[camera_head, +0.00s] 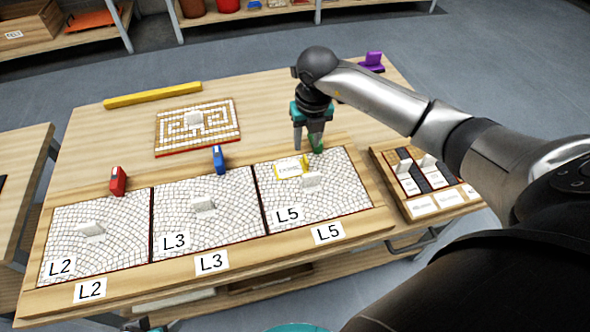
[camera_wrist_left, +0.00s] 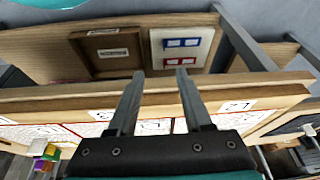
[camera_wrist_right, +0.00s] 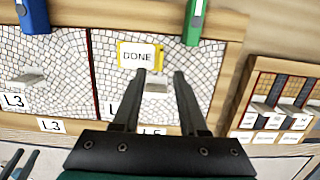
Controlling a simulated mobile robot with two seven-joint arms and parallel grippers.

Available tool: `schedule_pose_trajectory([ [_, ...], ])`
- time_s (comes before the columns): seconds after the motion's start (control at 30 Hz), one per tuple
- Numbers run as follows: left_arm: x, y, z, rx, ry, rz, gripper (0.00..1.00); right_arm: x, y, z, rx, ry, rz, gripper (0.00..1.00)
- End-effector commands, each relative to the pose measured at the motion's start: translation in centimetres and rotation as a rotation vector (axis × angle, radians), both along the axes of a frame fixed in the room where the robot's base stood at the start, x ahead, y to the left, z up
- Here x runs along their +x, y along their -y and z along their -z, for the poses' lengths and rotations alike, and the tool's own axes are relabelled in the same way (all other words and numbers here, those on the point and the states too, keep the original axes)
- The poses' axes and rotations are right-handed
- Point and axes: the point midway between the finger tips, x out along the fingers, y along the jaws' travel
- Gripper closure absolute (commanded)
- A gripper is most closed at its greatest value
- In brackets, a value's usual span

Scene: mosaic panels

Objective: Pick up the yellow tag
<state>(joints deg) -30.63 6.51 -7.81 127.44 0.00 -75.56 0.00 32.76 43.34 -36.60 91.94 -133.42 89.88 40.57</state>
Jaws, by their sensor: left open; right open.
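The yellow tag (camera_head: 290,167), with a white label, lies on the upper part of the L5 mosaic panel (camera_head: 347,195). In the right wrist view the tag (camera_wrist_right: 140,56) reads "DONE" and lies just beyond my fingertips, slightly left of them. My right gripper (camera_head: 309,147) is open and empty above the panel's back edge, near the tag and apart from it. It also shows in the right wrist view (camera_wrist_right: 160,75). My left gripper (camera_wrist_left: 157,72) is open and empty in the left wrist view, at the table's front side above a lower shelf.
A green tag (camera_head: 317,142) stands by the right gripper. A blue tag (camera_head: 219,160) and a red tag (camera_head: 118,181) stand behind the other panels. A white piece (camera_head: 311,180) stands beside the yellow tag. A sample tray (camera_head: 388,168) is at right.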

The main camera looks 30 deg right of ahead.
Motion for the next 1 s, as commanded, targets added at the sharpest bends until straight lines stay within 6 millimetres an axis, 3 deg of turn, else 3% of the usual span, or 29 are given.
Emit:
schedule_pose_trajectory([
  [0.13, 0.0, 0.0, -1.4, -0.003, 0.024, -0.001, 0.50, 0.2, 0.0, 1.7, 0.003, -0.001, 0.001, 0.57],
  [0.47, 0.0, 0.0, -2.9, -0.007, 0.046, 0.000, 0.50, 0.4, 0.1, 2.9, 0.001, 0.000, 0.000, 0.57],
  [0.67, 0.1, 0.3, -4.4, -0.020, 0.098, 0.007, 0.50, 0.3, 0.2, 4.6, 0.002, -0.002, 0.001, 0.57],
  [1.0, 2.6, 2.9, -3.4, -0.096, 0.272, 0.046, 0.50, 0.4, 0.3, 6.0, 0.002, -0.001, 0.000, 0.57],
])
